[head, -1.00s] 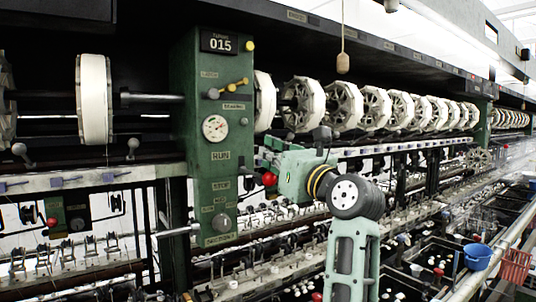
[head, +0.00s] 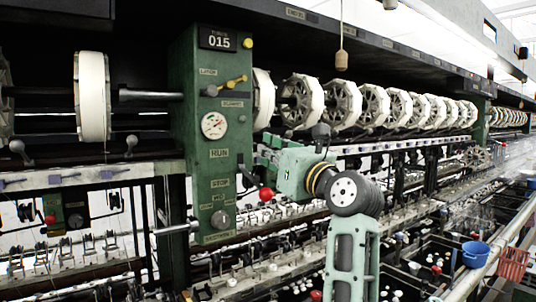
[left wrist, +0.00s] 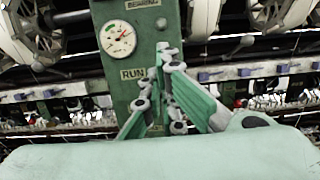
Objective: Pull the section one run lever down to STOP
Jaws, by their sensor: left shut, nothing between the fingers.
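The green section panel (head: 208,120) carries the number plate 015, a dial gauge (head: 214,125), a RUN label (head: 219,153) and, lower, a STOP label (head: 220,182). The run lever (head: 249,178) is a dark rod slanting down to the right from the panel. Its red knob (head: 265,194) is a little below the STOP label's height. My left gripper (head: 262,155) is shut and empty, just above the knob; I cannot tell whether they touch. In the left wrist view, its fingers (left wrist: 165,50) are in front of the panel beside RUN, and the knob is hidden.
A yellow-handled lever (head: 235,82) and a grey knob (head: 220,220) stick out from the panel. A row of white reels (head: 342,102) runs behind my left arm. A wooden pull handle (head: 341,60) hangs above. Basins and a blue bucket (head: 475,254) are at lower right.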

